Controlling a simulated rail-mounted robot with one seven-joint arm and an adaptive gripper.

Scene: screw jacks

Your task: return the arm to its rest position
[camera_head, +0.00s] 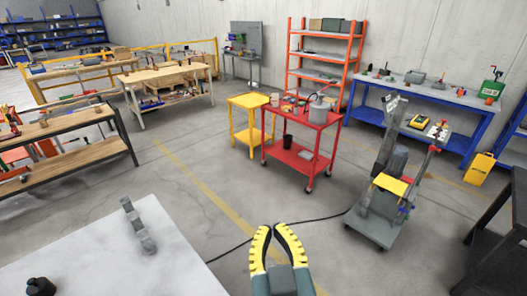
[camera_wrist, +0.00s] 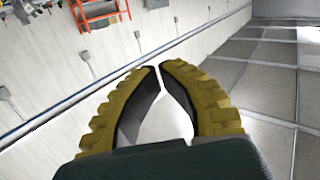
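My gripper (camera_head: 271,229) is at the bottom middle of the head view, its yellow ribbed fingers pointing up in the picture. In the wrist view, the two curved fingertips (camera_wrist: 160,67) come together, with a bare gap between the fingers lower down. Nothing is held between them. The gripper is clear of the tables and touches nothing that I can see. Most of my arm is out of view.
A pale table (camera_head: 105,255) at lower left carries a grey upright part (camera_head: 138,228) and a black piece (camera_head: 40,287). A red cart (camera_head: 298,160) and a grey wheeled machine (camera_head: 383,205) stand ahead. A black cable (camera_head: 290,222) crosses the open floor.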

